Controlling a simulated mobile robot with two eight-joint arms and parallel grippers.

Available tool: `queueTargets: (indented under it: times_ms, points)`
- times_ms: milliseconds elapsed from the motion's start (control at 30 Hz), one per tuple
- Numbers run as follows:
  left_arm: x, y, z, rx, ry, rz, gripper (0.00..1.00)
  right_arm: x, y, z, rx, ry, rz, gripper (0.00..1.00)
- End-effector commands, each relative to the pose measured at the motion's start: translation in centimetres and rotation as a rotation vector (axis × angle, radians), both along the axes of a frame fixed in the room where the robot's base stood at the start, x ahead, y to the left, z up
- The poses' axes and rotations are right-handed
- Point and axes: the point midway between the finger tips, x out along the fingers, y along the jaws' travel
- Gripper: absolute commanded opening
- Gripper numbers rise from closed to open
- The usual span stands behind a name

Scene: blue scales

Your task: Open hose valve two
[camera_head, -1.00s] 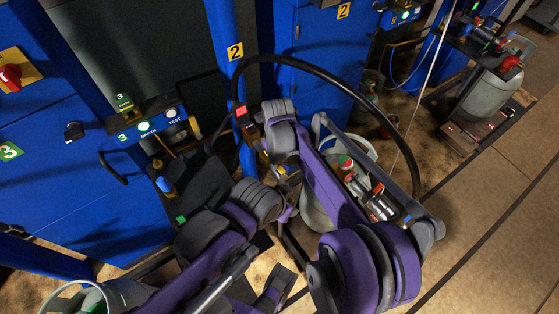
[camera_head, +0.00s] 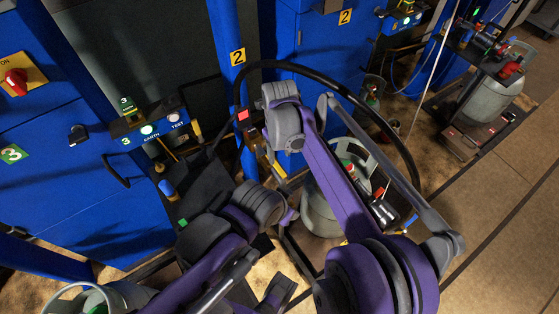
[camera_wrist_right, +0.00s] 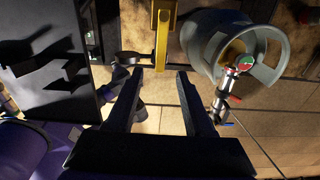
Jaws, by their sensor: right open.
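A black hose (camera_head: 330,78) arches beside the blue post marked 2 (camera_head: 238,57). A yellow bar (camera_wrist_right: 163,30) lies just ahead of my right gripper (camera_wrist_right: 160,75) in the right wrist view, with a dark handle-like piece (camera_wrist_right: 132,58) to its left. I cannot tell which part is hose valve two. The right gripper is open, with nothing between its fingers. In the head view my right wrist (camera_head: 283,120) is in front of the post, and it partly hides the fittings there. My left arm (camera_head: 240,215) is lower left; its jaws cannot be made out.
A grey gas cylinder (camera_wrist_right: 205,40) with a collar and red and blue valve handles stands right of the right gripper. Blue cabinets (camera_head: 60,200) fill the left. Another cylinder (camera_head: 485,100) stands at the far right. Open floor (camera_head: 510,210) lies to the right.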

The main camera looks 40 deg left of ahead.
Motion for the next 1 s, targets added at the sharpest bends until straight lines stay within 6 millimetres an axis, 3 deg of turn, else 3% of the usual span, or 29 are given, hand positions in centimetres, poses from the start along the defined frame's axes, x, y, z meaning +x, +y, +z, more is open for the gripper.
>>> queueTargets:
  times_ms: [100, 300, 1000]
  points:
    - [0.0, 0.0, 0.3, 0.000, -0.001, 0.000, 0.50, 0.0, 0.0, 2.1, 0.000, 0.000, 0.000, 0.53]
    - [0.0, 0.0, 0.4, 0.000, -0.001, 0.000, 0.50, 0.0, 0.0, 3.7, 0.000, 0.000, 0.000, 0.53]
    - [0.0, 0.0, 0.4, 0.000, -0.001, 0.000, 0.50, 0.0, 0.0, 3.8, 0.000, 0.000, 0.000, 0.53]
